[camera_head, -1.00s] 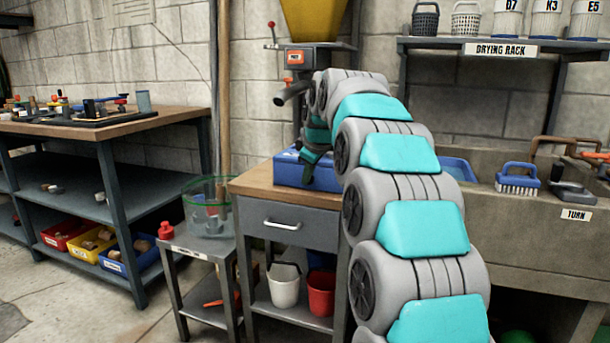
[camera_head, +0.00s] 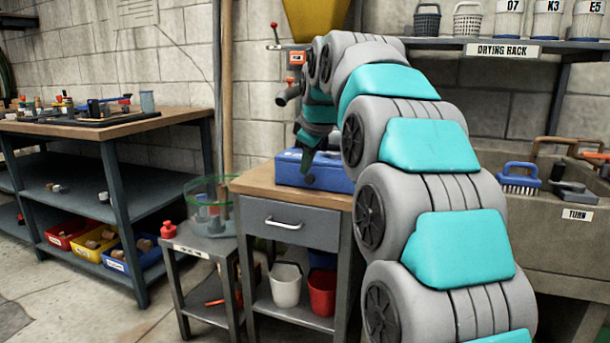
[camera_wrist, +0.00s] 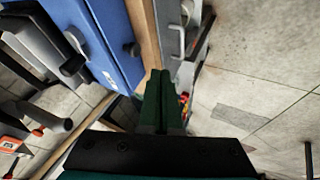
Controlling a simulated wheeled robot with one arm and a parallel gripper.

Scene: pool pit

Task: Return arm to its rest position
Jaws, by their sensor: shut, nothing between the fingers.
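My arm, with teal and grey segments, arches up over the small cabinet in the head view. My gripper (camera_head: 309,172) hangs down at the arm's far end, in front of the blue box (camera_head: 328,174) on the cabinet's wooden top (camera_head: 262,183). In the wrist view its green fingers (camera_wrist: 158,85) lie together with nothing between them. The blue box (camera_wrist: 88,35) is to the upper left there, and the cabinet's wooden edge (camera_wrist: 146,35) runs just beyond the fingertips. I cannot tell the exact gap between the gripper and the box.
A workbench (camera_head: 150,122) stands further left. A concrete sink (camera_head: 570,232) and drying rack (camera_head: 500,50) are at right. Floor shows at lower left.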

